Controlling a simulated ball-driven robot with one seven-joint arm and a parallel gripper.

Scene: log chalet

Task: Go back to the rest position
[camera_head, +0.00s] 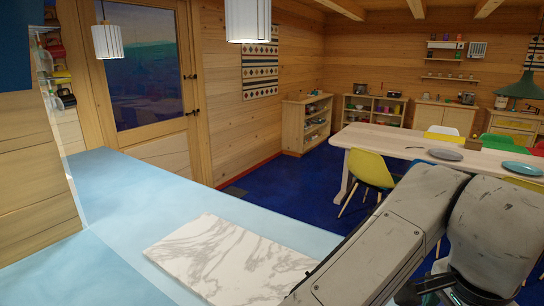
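My arm fills the lower right of the head view, its grey links bent in front of the dining area. My gripper cannot be made out; only dark parts of the arm show at the bottom edge. A white marble slab (232,262) lies flat on the light blue counter (150,205), just left of my arm. Nothing stands on the slab's visible part, and its lower right is hidden by my arm.
A long wooden table (390,139) with plates (445,154) and coloured chairs, one yellow (368,168), stands beyond my arm. Blue floor (285,183) lies between the counter and shelves (306,124). Pendant lamps (107,41) hang above the counter. A glazed door (145,80) is at the left.

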